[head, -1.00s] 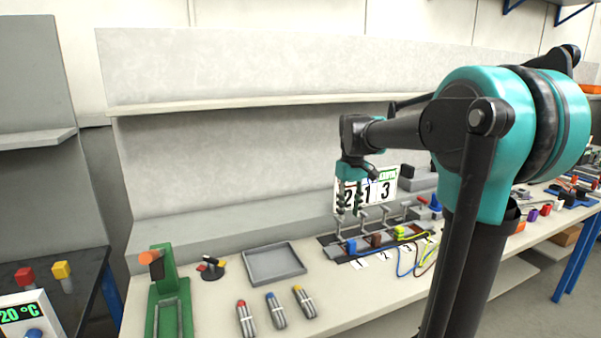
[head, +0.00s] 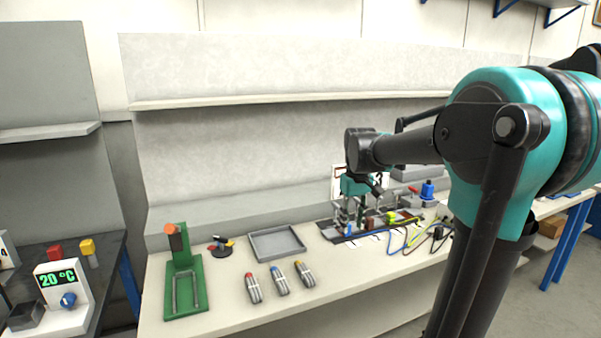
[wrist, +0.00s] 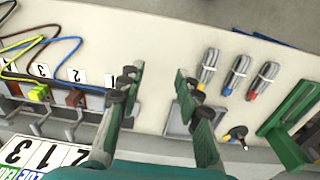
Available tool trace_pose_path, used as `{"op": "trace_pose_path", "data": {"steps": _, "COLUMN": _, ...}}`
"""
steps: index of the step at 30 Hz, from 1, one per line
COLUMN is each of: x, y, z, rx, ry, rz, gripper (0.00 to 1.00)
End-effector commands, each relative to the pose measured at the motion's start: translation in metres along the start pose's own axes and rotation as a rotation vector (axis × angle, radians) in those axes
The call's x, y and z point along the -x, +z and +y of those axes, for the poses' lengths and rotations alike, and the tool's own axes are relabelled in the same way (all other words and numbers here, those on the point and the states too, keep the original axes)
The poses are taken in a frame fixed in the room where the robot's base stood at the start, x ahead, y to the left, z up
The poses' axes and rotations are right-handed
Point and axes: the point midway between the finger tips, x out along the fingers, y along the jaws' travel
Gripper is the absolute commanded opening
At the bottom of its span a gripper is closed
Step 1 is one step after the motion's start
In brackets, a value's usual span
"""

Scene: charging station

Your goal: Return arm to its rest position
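My gripper (head: 349,215) hangs from my bent arm, pointing down over the cable station (head: 375,225) at the back of the bench. In the wrist view my gripper (wrist: 160,72) shows its two green fingers spread apart with nothing between them. Bare bench top and part of the grey tray (wrist: 178,120) show between and beyond the fingers. In the head view the gripper partly covers the white number card (wrist: 45,155), so its exact distance from the station cannot be told.
The grey tray (head: 277,243) lies left of the gripper. Several grey cable bundles (head: 279,281) lie in front of it. A green stand (head: 184,285) is at the bench's left. A blue-knobbed part (head: 428,190) sits right of the station. A temperature display (head: 62,285) is on the dark table.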

Motion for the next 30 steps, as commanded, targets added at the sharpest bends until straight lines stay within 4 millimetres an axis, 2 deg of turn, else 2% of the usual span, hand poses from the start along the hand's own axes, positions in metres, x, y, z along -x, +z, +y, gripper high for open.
{"op": "trace_pose_path", "data": {"steps": 5, "x": -0.027, "y": 0.026, "z": -0.002, "rx": -0.051, "ry": 0.012, "rz": 0.044, "gripper": 0.34}}
{"op": "trace_pose_path", "data": {"steps": 11, "x": -0.070, "y": 0.071, "z": -0.007, "rx": -0.136, "ry": 0.029, "rz": 0.119, "gripper": 0.34}}
{"op": "trace_pose_path", "data": {"steps": 18, "x": -0.141, "y": 0.158, "z": -0.023, "rx": -0.281, "ry": 0.051, "rz": 0.251, "gripper": 0.34}}
{"op": "trace_pose_path", "data": {"steps": 21, "x": -0.160, "y": 0.182, "z": -0.029, "rx": -0.324, "ry": 0.055, "rz": 0.290, "gripper": 0.34}}
{"op": "trace_pose_path", "data": {"steps": 24, "x": -0.170, "y": 0.195, "z": -0.032, "rx": -0.346, "ry": 0.057, "rz": 0.311, "gripper": 0.34}}
{"op": "trace_pose_path", "data": {"steps": 30, "x": -0.172, "y": 0.198, "z": -0.033, "rx": -0.353, "ry": 0.058, "rz": 0.319, "gripper": 0.34}}
